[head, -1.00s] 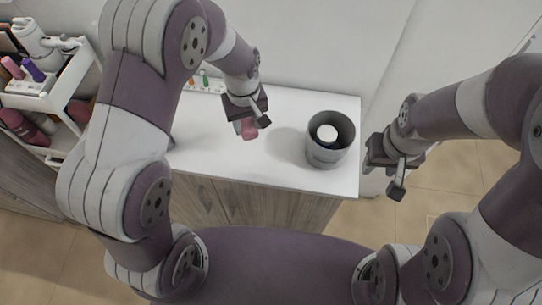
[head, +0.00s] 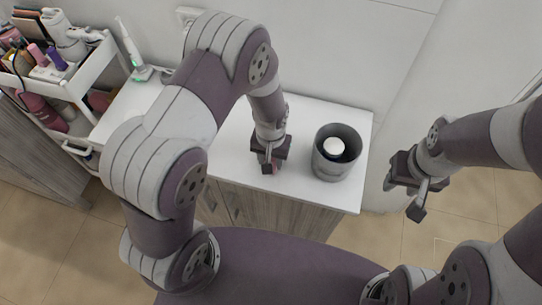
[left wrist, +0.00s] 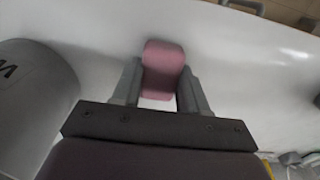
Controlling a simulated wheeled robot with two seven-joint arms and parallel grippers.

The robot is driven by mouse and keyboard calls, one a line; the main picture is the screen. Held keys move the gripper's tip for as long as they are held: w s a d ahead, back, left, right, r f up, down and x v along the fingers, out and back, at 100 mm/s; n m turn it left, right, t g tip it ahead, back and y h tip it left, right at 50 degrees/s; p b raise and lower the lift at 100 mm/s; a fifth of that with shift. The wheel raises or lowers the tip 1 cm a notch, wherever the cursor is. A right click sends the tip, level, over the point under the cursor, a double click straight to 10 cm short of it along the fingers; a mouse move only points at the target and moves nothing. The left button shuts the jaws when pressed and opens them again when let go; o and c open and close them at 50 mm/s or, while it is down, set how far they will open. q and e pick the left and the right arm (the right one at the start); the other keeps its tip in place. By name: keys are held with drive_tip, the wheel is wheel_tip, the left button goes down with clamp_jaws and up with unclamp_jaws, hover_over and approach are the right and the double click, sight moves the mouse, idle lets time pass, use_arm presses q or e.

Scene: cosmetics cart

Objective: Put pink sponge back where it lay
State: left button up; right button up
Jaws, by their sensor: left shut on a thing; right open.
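The pink sponge (left wrist: 163,70) is held between the two fingers of my left gripper (left wrist: 157,88) in the left wrist view. In the head view my left gripper (head: 268,163) is over the front part of the white cabinet top, left of the grey bin, and only a bit of the sponge (head: 268,169) shows below it. I cannot tell whether the sponge touches the top. My right gripper (head: 417,195) is open and empty, off the right side of the cabinet, above the floor.
A grey bin (head: 330,168) with a white-lidded jar (head: 333,147) inside stands at the right of the white top (head: 300,110). A white cart (head: 75,84) with cosmetics stands at the left. A white-and-green device (head: 135,55) stands at the back left.

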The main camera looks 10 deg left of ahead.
use_arm(q)
drive_tip(key=shift+f, duration=0.1)
drive_tip(key=o, duration=1.2)
drive_tip(key=shift+d, duration=0.1)
drive_tip(key=shift+r, duration=0.25)
wheel_tip(320, 180, up, 12)
drive_tip(key=f+b, duration=0.1)
drive_tip(key=b, duration=0.1)
drive_tip(key=s+a+r+t, duration=0.1)
drive_tip(key=s+a+r, duration=0.3)
drive_tip(key=s+a, duration=0.3)
drive_tip(key=shift+s+a, duration=0.2)
drive_tip(key=shift+s, duration=0.5)
